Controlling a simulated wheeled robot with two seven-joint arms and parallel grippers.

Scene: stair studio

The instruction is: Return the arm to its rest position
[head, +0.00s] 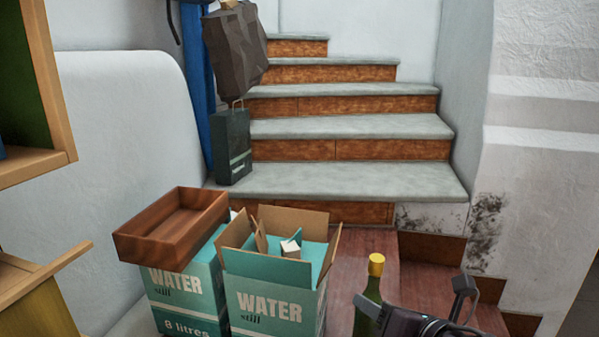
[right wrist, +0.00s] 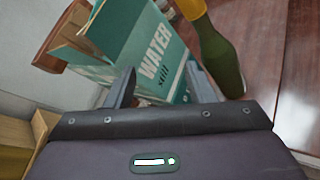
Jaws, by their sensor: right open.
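My right gripper (head: 385,318) is at the bottom right of the head view, next to a green bottle with a yellow cap (head: 376,265). In the right wrist view my right gripper (right wrist: 160,88) shows two dark fingers spread apart with nothing between them. An open teal WATER box (right wrist: 145,50) lies beyond the fingers, and the green bottle (right wrist: 222,55) is just right of it. The head view hides the bottle's lower part behind my arm. My left arm and gripper are not in view.
The open WATER box (head: 275,300) stands beside a second WATER box (head: 185,300) with a brown wooden tray (head: 170,225) on top. Stairs (head: 340,180) rise behind. A dark bag (head: 232,145) stands on a step. Wooden shelving (head: 45,90) is at left.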

